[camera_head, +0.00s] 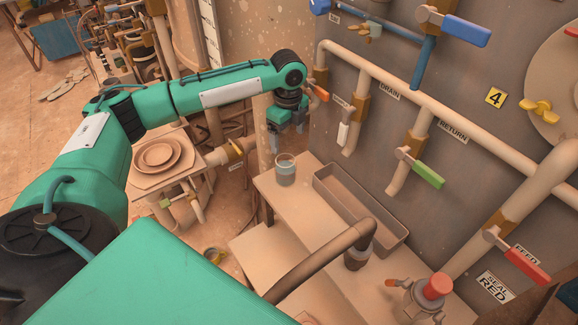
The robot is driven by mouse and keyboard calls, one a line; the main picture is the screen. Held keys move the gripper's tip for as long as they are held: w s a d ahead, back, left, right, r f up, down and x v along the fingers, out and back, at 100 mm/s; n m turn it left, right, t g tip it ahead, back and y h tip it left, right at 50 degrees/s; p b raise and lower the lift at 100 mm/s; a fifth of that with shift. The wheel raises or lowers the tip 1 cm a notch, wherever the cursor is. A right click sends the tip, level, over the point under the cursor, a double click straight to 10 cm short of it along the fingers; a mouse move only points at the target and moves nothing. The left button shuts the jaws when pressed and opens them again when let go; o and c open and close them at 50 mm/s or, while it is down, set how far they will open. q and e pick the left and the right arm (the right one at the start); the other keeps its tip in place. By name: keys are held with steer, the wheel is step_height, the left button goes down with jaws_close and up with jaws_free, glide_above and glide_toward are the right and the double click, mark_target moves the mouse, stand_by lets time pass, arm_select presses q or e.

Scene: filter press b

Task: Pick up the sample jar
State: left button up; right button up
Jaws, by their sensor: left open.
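The sample jar (286,170) looks like a small clear jar with a blue-grey lower part. It stands upright near the far left end of the pale bench (270,187) beside the press. My left gripper (288,128) hangs from the end of my green left arm, pointing down. It is above and slightly behind the jar in the picture, apart from it, with its jaws open and nothing seen between them. My right gripper does not show.
A long shallow tray (318,181) lies right of the jar against the grey panel. Pipes with a white-handled valve (344,134) and a green-handled valve (424,170) jut out above. A dark curved pipe (318,262) crosses the bench nearer me. Stacked dishes (157,155) stand left.

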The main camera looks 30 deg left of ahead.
mark_target(285, 168)
arm_select(q)
step_height(285, 168, down, 7)
steer(key=shift+s+f+p, duration=0.1)
steer(key=shift+f+p, duration=0.05)
steer(key=shift+p, duration=0.2)
steer(key=shift+f, duration=0.5)
steer(key=f, duration=0.1)
steer(key=f+p, duration=0.1)
steer(key=f, duration=0.2)
steer(key=shift+s+a+f, duration=0.2)
steer(key=shift+s+a, duration=0.05)
steer(key=shift+a, duration=0.05)
steer(key=shift+f, duration=0.25)
steer(key=c, duration=1.2)
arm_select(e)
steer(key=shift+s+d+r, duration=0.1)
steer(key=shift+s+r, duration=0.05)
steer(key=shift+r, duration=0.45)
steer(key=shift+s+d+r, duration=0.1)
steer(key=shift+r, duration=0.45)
